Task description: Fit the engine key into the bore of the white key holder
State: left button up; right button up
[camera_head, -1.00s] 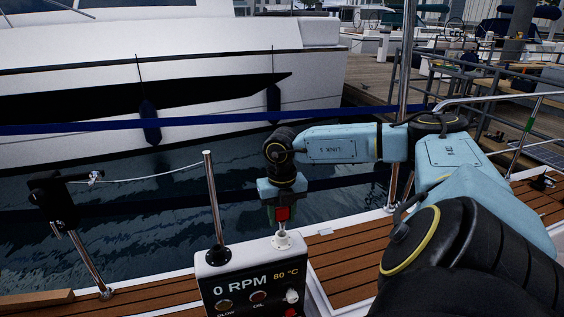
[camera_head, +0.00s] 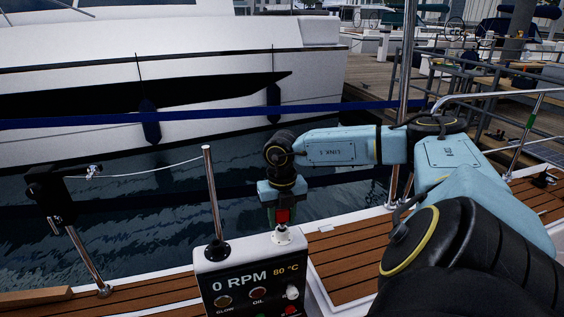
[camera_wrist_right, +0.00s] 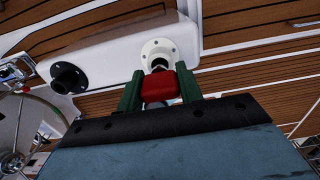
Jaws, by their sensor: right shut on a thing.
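The engine key shows as a red head (camera_head: 283,216) between the green fingers of my right gripper (camera_head: 282,213), which is shut on it. The white key holder (camera_head: 281,237) stands on top of the engine panel, directly below the key. In the right wrist view the red key head (camera_wrist_right: 158,87) sits between the fingers, just in front of the round white flange of the holder (camera_wrist_right: 158,51). The key's shaft and the bore are mostly hidden there, so I cannot tell how far the shaft is in. My left gripper is not in view.
The engine panel (camera_head: 240,273) reads 0 RPM and 80 °C. A steel post in a black base (camera_head: 217,250) rises left of the holder. Wooden deck (camera_head: 350,255) lies to the right. Water and a white yacht (camera_head: 200,60) lie beyond.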

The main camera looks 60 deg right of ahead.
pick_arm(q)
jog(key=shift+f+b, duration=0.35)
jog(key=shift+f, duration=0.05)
pick_arm(e)
jog(key=shift+f, duration=0.6)
jog(key=o, duration=1)
jog(key=shift+o, duration=0.2)
notch_tip(320, 180, up, 7)
jog(key=shift+p, duration=0.45)
notch_tip(320, 180, up, 6)
jog(key=shift+f+p, duration=0.1)
jog(key=shift+p, duration=0.25)
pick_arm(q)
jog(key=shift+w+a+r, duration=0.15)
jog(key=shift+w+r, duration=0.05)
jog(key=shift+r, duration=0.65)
pick_arm(e)
jog(key=shift+r, duration=0.35)
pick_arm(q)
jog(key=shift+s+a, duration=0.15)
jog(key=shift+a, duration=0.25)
